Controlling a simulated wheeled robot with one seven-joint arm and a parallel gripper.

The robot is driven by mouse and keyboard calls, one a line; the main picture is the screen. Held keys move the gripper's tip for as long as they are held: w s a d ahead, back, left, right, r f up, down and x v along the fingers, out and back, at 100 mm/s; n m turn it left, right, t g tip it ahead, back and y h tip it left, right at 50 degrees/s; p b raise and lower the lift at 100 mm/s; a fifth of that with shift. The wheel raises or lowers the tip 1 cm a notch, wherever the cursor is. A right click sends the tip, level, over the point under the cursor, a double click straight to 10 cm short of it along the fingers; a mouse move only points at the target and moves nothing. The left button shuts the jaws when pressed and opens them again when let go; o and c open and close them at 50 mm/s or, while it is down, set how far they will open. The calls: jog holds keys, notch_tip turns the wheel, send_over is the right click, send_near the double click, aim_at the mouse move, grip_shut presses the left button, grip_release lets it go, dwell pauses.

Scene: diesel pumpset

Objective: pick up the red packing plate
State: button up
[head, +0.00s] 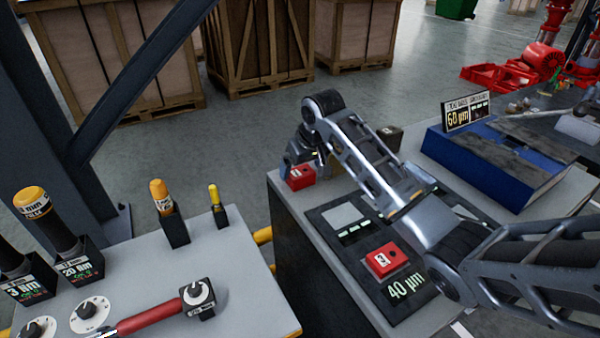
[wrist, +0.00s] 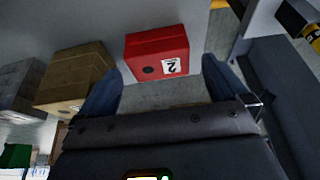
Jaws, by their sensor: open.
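A red block (head: 301,177) sits at the far left corner of the grey bench top. It also shows in the wrist view (wrist: 150,42) with a white label reading 2 and a dark round spot. My gripper (head: 298,152) is just above or beside it in the head view, partly covering it. In the wrist view my gripper (wrist: 163,80) has its two blue fingers apart, with the red block just beyond the gap between them. Contact cannot be told. A second red plate (head: 384,261) with a white label lies on the dark panel, near the 40 µm marking.
In the wrist view a brown block (wrist: 75,75) and a grey block (wrist: 18,82) stand left of the red one. A blue case (head: 495,165) is on the bench's right. A tool bench (head: 240,265) stands left, across a gap. Wooden crates (head: 245,45) stand behind.

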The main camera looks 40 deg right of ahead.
jog(key=shift+x, duration=0.8)
jog(key=shift+c, duration=0.2)
jog(key=shift+r, duration=0.1)
jog(key=c, duration=1.4)
